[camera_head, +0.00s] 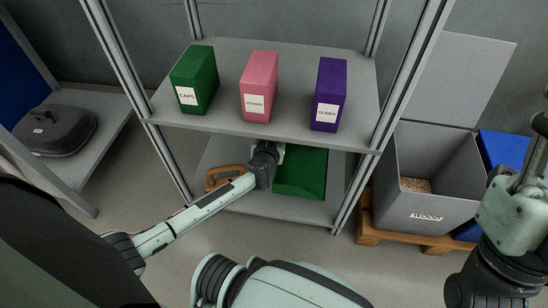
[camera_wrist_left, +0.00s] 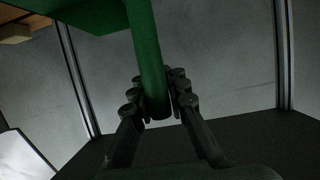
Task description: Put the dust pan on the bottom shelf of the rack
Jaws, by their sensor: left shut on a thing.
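The green dust pan (camera_head: 302,176) is inside the rack (camera_head: 215,136), low down at the bottom shelf (camera_head: 290,208). I cannot tell if it touches that shelf. My left gripper (camera_head: 272,152) reaches in under the upper shelf and is shut on the pan's green handle. In the left wrist view the handle (camera_wrist_left: 146,55) stands between the fingers (camera_wrist_left: 158,105), with part of the pan at the top left. My right gripper (camera_head: 541,122) is at the right edge, partly cut off and away from the rack; its jaws are unclear.
A brown wooden-looking tool (camera_head: 222,176) lies on the bottom shelf left of my gripper. Green (camera_head: 196,78), pink (camera_head: 259,85) and purple (camera_head: 329,92) boxes stand on the upper shelf. A grey bin (camera_head: 432,180) on a pallet (camera_head: 400,238) is at right. A black case (camera_head: 56,130) is at left.

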